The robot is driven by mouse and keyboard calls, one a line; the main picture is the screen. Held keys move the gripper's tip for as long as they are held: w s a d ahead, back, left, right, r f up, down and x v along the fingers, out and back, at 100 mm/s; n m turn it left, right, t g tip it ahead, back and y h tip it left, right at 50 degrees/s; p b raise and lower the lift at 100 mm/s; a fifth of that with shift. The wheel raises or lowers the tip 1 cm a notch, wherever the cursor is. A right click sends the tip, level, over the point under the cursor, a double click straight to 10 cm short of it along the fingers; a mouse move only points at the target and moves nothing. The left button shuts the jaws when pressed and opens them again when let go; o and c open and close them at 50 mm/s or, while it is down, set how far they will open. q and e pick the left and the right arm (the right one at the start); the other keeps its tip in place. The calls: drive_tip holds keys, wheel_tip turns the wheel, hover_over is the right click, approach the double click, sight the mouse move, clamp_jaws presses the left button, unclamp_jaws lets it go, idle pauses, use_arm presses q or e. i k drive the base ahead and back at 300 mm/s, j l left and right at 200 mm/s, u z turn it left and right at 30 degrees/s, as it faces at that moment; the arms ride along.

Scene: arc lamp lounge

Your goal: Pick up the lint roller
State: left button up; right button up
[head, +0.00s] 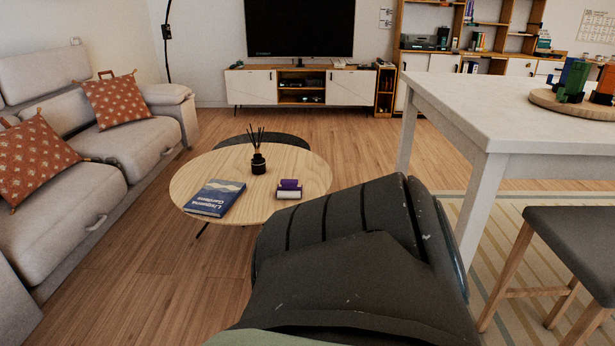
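A small purple-and-white object (289,188) lies on the right part of the round wooden coffee table (225,171). It may be the lint roller, but it is too small to tell for certain. No other thing in view looks like a lint roller. A large dark grey part of my own body fills the bottom middle and covers the floor just in front of the table's right side. Neither of my grippers shows in the head view.
A blue book (215,198) and a black reed diffuser (258,163) share the coffee table. A grey sofa (95,190) stands left, a high white table (480,105) and a grey stool (575,245) right. Wooden floor (150,265) lies clear between sofa and coffee table.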

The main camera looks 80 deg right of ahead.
sight(290, 188)
drive_tip(key=z, duration=2.4)
drive_tip(key=i+l+u, duration=0.1)
drive_tip(key=i+u, duration=0.15)
drive_tip(key=i, duration=0.15)
